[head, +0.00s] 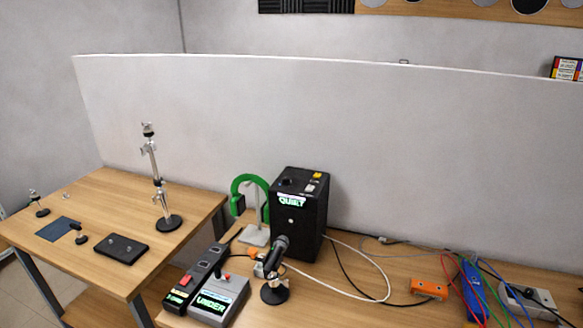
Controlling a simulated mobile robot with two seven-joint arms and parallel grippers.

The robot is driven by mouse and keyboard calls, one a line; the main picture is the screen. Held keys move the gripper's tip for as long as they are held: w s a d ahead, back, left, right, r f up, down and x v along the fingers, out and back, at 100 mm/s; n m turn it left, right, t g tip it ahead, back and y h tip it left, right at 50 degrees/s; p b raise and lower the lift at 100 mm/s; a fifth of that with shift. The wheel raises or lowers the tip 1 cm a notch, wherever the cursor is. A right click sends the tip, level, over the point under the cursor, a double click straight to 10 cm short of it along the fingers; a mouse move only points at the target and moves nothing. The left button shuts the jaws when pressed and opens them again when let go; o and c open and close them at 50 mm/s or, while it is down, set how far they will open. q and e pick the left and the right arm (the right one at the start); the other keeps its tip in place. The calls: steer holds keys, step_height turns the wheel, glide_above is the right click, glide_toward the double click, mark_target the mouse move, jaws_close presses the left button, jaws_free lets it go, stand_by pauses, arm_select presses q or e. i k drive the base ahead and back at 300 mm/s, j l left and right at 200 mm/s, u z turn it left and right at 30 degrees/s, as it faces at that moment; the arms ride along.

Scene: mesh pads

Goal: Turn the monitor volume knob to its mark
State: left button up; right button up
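The monitor appears to be the black box (312,232) standing upright on the right-hand table, with a lit "QUIET" label on its front. A small dark round shape on its top, near the left side, may be the volume knob (287,183). Its mark and the way it points are too small to tell. A yellow piece (317,175) and a small pale piece (310,188) also sit on the top. Neither of my grippers is in view.
Left of the box are green headphones on a white stand (256,235). In front are a microphone (274,260) on a round base, a grey "UNDER" box (218,300) and a black unit (196,280). Cables lie right. A white partition (400,150) stands behind.

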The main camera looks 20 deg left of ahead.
mark_target(286, 180)
steer(key=i+u, duration=0.2)
steer(key=u, duration=0.15)
steer(key=i+u, duration=0.3)
steer(key=i+l+u, duration=0.1)
steer(key=u, duration=0.25)
